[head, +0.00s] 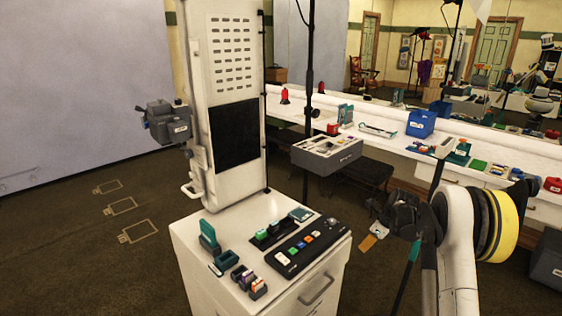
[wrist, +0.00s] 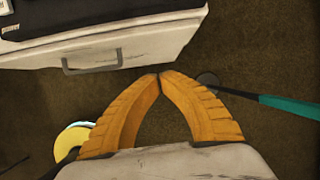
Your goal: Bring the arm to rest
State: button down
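My gripper (wrist: 160,76) shows in the wrist view as two ribbed orange fingers whose tips meet. Nothing is between them, only dark brown carpet. In the head view my gripper (head: 368,242) hangs at the right, its orange fingers pointing down and left. It is in the air beside the white cabinet (head: 322,304), apart from it. My arm bends at the right edge of the head view.
A black button panel (head: 306,246) and several small teal and grey items stand on the cabinet. A long white counter (head: 390,140) with a blue bin (head: 421,123) runs behind. A dark pole with a teal section (wrist: 290,103) stands close to the gripper. Carpet is open at left.

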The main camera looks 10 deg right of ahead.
jog(key=s+a+r+n+h, duration=0.1)
jog(key=s+a+r+n, duration=0.35)
jog(key=r, duration=0.35)
jog(key=s+a+r+n+t, duration=0.1)
jog(key=s+a+r+n, duration=0.3)
jog(key=s+r, duration=0.25)
jog(key=s+a+r+n+h, duration=0.1)
jog(key=s+a+r+n, duration=0.4)
jog(key=r, duration=0.4)
jog(key=s+a+n+t, duration=0.1)
jog(key=s+a+n, duration=0.2)
jog(key=s+n, duration=0.4)
jog(key=s+a+n+t, duration=0.1)
jog(key=s+a+n, duration=0.2)
jog(key=s+n, duration=0.4)
jog(key=s, duration=0.8)
jog(key=shift+s+a+f+t+h, duration=0.15)
jog(key=shift+s+f+t+h, duration=0.15)
jog(key=shift+f, duration=0.05)
